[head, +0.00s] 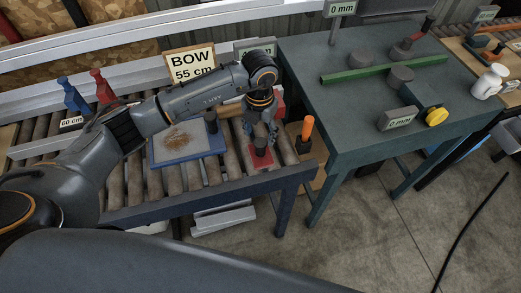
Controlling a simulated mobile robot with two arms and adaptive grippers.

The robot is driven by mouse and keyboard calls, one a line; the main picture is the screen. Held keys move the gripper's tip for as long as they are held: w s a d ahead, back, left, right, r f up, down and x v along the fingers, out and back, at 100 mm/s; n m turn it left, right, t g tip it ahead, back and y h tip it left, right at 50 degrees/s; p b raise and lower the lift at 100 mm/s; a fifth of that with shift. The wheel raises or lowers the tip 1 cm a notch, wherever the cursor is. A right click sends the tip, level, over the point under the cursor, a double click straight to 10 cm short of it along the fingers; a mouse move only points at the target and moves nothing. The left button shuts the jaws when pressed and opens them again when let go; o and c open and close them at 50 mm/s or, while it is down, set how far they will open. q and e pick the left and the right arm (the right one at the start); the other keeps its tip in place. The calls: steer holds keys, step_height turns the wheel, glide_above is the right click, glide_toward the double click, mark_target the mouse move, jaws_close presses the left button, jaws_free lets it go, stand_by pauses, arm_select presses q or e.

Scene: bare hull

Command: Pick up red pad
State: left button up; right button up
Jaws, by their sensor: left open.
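A small red pad (264,160) with a dark upright knob lies near the right end of the roller bench. My left arm reaches in from the left, and its gripper (261,137) points down just above the pad's knob. The gripper is open. From this angle I cannot tell whether the fingers touch the knob or stay above it. The fingers and wrist partly hide the pad and another red patch (281,98) behind the wrist. My right gripper is not in view.
A blue-edged board (188,157) with a brown-stained top lies left of the pad on the rollers. An orange-handled tool (307,128) stands close right. A BOW sign (191,65) and red and blue clamps (102,88) stand behind. A green table (350,120) is right.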

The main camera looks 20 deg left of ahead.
mark_target(261, 142)
arm_select(q)
steer(key=shift+f+p, duration=0.35)
step_height(261, 142, down, 4)
steer(key=shift+d+r+p, duration=0.1)
steer(key=shift+r+p, duration=0.05)
steer(key=shift+p, duration=0.7)
steer(key=shift+f, duration=0.4)
steer(key=shift+c, duration=0.5)
jaws_close()
steer(key=shift+w+r, duration=0.1)
